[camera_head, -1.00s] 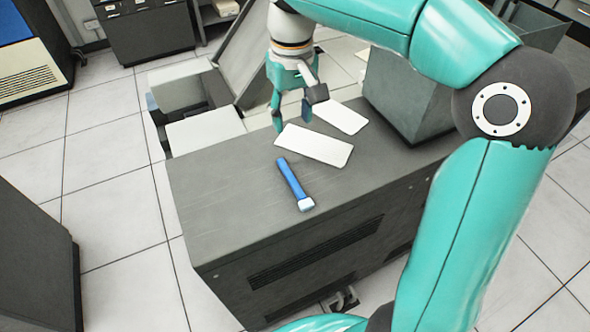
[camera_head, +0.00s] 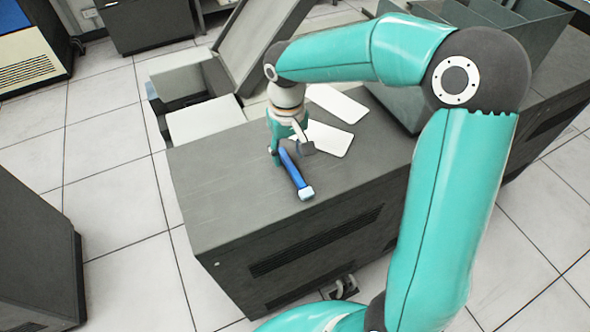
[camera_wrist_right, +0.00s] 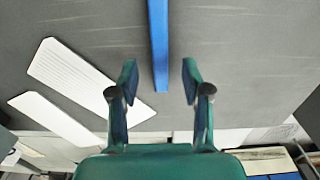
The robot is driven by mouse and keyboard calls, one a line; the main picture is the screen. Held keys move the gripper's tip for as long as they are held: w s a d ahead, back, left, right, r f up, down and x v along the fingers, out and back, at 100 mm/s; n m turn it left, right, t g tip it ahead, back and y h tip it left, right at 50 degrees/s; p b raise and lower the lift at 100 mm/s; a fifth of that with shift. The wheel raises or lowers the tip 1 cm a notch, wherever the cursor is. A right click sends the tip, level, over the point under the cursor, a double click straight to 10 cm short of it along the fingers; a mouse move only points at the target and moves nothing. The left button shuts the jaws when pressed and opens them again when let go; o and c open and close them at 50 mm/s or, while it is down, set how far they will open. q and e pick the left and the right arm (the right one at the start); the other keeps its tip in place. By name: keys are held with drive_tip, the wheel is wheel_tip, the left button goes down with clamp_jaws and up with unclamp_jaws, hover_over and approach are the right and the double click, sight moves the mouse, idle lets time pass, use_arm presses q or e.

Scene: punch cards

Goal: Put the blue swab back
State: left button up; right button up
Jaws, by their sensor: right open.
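The blue swab (camera_head: 293,174) lies on the dark grey cabinet top (camera_head: 225,205), with its pale end (camera_head: 306,193) toward the front edge. My right gripper (camera_head: 286,156) is low over the swab's far end. In the right wrist view the swab (camera_wrist_right: 158,45) runs down from the top edge, and its end lies between the two open fingers of the right gripper (camera_wrist_right: 160,82), with a gap on each side. My left gripper is not in view.
Two white punch cards (camera_head: 328,139) (camera_head: 336,103) lie behind the gripper and also show in the right wrist view (camera_wrist_right: 85,80). A grey open-topped bin (camera_head: 400,98) stands to the right. The front left of the cabinet top is clear.

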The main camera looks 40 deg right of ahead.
drive_tip(key=shift+f, duration=1.15)
clamp_jaws()
drive_tip(key=shift+r, duration=0.1)
